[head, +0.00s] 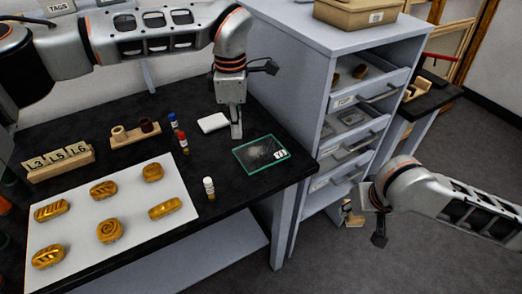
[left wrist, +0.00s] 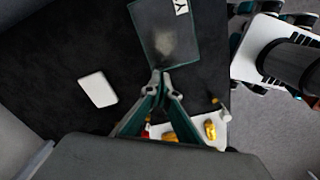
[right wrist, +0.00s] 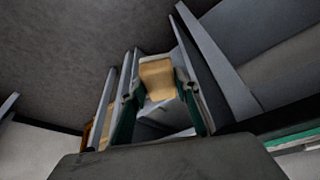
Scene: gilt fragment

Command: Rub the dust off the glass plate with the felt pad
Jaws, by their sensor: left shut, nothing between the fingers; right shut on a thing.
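The glass plate (head: 250,163) lies flat near the table's right edge, with a pale dust patch (head: 259,152) and a white label. It also shows in the left wrist view (left wrist: 152,22), dust patch included. My left gripper is shut and empty, pointing down beside the plate's far edge. My right gripper (right wrist: 158,88) is shut on a tan block (right wrist: 157,77), off the table beside the drawer unit.
A white-capped vial (head: 209,188) stands left of the plate; blue-capped (head: 173,120) and red-capped (head: 183,143) vials stand behind. A white board (head: 128,220) carries several gilt pieces. The grey drawer unit (head: 308,110) has open drawers. Bare black tabletop surrounds the plate.

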